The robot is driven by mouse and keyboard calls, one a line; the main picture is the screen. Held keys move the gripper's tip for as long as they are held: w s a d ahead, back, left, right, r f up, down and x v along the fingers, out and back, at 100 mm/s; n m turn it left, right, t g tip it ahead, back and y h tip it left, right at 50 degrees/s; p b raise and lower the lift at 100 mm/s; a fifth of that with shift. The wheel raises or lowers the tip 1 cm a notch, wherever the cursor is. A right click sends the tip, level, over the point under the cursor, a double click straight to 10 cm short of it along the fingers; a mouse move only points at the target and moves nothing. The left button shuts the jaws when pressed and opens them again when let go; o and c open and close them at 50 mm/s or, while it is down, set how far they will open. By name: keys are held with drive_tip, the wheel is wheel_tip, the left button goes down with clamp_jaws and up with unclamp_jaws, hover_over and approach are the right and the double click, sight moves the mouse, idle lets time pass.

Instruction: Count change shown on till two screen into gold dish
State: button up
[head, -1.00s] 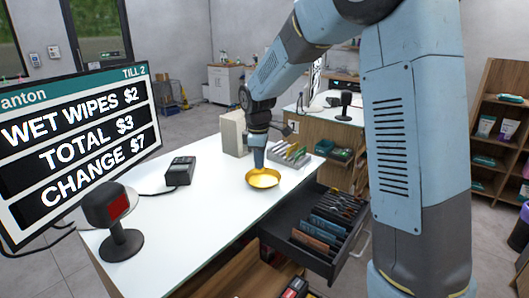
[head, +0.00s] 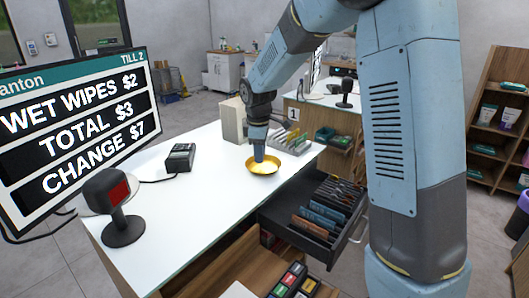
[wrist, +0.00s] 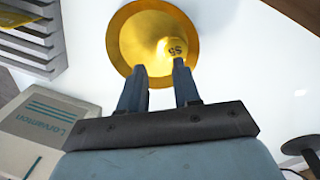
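The till two screen (head: 75,133) at the left reads wet wipes $2, total $3, change $7. The round gold dish (head: 262,170) sits on the white counter and also shows in the wrist view (wrist: 125,35). My gripper (head: 259,157) points down at the dish; in the wrist view my gripper (wrist: 158,68) has its two fingers apart. A gold piece marked $5 (wrist: 176,47) lies in the dish by the right fingertip. The open dark drawer (head: 268,222) holds upright coloured pieces in rows. A grey slotted rack (head: 290,140) stands behind the dish.
A card terminal (head: 180,157) and a black scanner with a red face (head: 119,205) stand on the counter (head: 190,215). A pale box (head: 232,122) stands behind the dish. Coloured packs (head: 295,281) sit low, below the drawer. The counter's middle is clear.

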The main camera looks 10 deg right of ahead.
wheel_tip(320, 180, up, 20)
drive_tip(key=s, duration=0.1)
drive_tip(key=shift+s+a+f, duration=0.2)
drive_tip(key=shift+s, duration=0.05)
idle(1.0)
idle(0.5)
drive_tip(key=s+d+f+m+t, duration=0.1)
drive_tip(key=s+d+m, duration=0.4)
drive_tip(key=s, duration=0.5)
drive_tip(key=s+d+f+m+t, duration=0.1)
drive_tip(key=s+d+m, duration=0.4)
drive_tip(key=s, duration=0.5)
drive_tip(key=s+d+f+m+t, duration=0.2)
drive_tip(key=s+d+m, duration=0.3)
drive_tip(key=s, duration=0.4)
drive_tip(key=shift+s+d+f, duration=0.25)
drive_tip(key=shift+s+d, duration=0.15)
drive_tip(key=shift+d, duration=0.2)
